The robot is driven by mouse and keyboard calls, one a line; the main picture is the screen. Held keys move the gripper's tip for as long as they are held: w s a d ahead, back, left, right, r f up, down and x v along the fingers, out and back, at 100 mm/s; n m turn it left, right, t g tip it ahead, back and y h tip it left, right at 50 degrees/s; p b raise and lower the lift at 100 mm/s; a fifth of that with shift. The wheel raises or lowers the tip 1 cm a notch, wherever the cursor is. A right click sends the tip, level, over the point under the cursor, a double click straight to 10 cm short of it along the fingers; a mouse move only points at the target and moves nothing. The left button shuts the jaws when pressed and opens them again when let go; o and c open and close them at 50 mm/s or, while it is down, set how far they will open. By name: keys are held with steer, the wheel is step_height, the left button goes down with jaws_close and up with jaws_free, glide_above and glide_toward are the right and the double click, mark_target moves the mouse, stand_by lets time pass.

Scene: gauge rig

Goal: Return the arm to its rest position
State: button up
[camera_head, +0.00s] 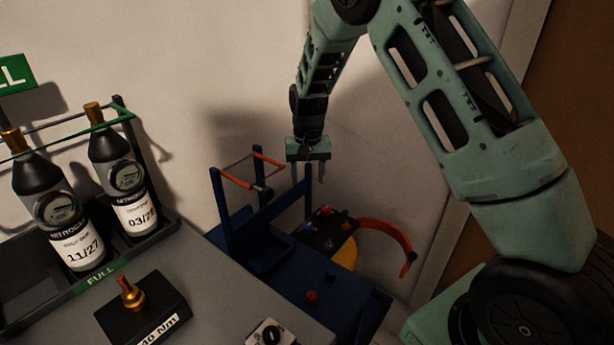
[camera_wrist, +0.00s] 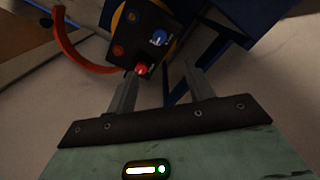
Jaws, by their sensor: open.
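My arm is green with dark joints and reaches down from the top of the head view. My gripper (camera_head: 309,178) hangs pointing down above the blue rig (camera_head: 262,215), near its orange strap. Its two grey fingers are apart with nothing between them. In the wrist view the fingers of my gripper (camera_wrist: 158,80) also stand apart and empty. Beyond them is a black valve block (camera_wrist: 145,35) with a red knob and a blue knob. The same block (camera_head: 327,229) shows below my gripper in the head view, apart from the fingertips.
Two nitrogen bottles (camera_head: 123,180) stand in a rack marked FULL at the left. A black block with a brass fitting (camera_head: 130,292) is on the grey bench (camera_head: 222,290). An orange curved handle (camera_head: 398,238) sticks out right of the rig. A pale wall is close behind.

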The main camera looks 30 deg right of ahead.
steer(key=s+a+r+n+t, duration=0.15)
steer(key=s+r, duration=0.35)
steer(key=s, duration=0.6)
steer(key=s+a+r+n+t, duration=0.1)
steer(key=s+r+n, duration=0.3)
steer(key=s, duration=0.6)
steer(key=s+a+r+n+g, duration=0.1)
steer(key=s+a+r+n, duration=0.15)
steer(key=s+a, duration=0.55)
steer(key=s+a+r+n+g, duration=0.15)
steer(key=s+a+n, duration=0.35)
steer(key=a, duration=0.6)
step_height(320, 180, up, 14)
steer(key=s+p, duration=0.1)
steer(key=p, duration=1.4)
steer(key=shift+s+r+m+y, duration=0.2)
steer(key=shift+s+m+y, duration=0.1)
